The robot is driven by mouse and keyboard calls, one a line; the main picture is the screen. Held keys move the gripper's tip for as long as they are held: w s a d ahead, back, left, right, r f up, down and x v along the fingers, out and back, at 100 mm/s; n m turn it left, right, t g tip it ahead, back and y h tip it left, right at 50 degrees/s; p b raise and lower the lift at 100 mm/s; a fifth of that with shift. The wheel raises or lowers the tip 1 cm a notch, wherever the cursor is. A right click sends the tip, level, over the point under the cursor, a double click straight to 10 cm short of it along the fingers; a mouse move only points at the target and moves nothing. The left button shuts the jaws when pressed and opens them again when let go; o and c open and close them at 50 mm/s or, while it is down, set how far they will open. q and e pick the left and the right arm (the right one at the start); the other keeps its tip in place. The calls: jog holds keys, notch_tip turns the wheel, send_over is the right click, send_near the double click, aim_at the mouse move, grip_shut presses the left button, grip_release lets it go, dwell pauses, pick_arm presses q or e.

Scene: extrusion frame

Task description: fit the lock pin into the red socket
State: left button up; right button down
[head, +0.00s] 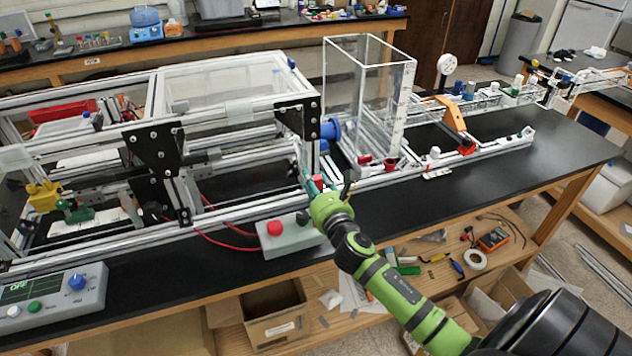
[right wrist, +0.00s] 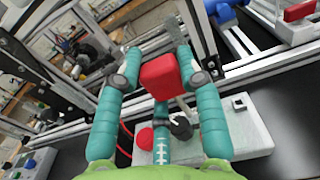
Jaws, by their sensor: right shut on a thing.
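My right gripper (head: 313,183) is beside the front rail of the extrusion frame, above the grey control box. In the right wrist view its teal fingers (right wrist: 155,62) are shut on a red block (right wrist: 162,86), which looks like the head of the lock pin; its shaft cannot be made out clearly. The red block also shows small in the head view (head: 318,181). A small red cup-like piece (head: 390,164), possibly the red socket, stands on the rail to the right, apart from the gripper. My left gripper is not in view.
The grey control box (head: 290,235) with a red button sits just below the gripper. Upright extrusions and a black bracket (head: 297,120) stand close behind. A clear box (head: 365,95) rises to the right. The black bench top (head: 470,180) is clear at the front right.

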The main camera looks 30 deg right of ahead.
jog(key=shift+d, duration=0.25)
jog(key=shift+a, duration=0.1)
jog(key=shift+a+f+b, duration=0.1)
jog(key=shift+f+b, duration=0.65)
jog(key=shift+f, duration=0.15)
notch_tip(320, 180, down, 4)
jog(key=b, duration=0.3)
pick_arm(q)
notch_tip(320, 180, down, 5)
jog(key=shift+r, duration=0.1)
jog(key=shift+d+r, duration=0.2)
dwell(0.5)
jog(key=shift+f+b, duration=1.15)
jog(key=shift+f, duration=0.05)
pick_arm(e)
jog(key=shift+f, duration=1.35)
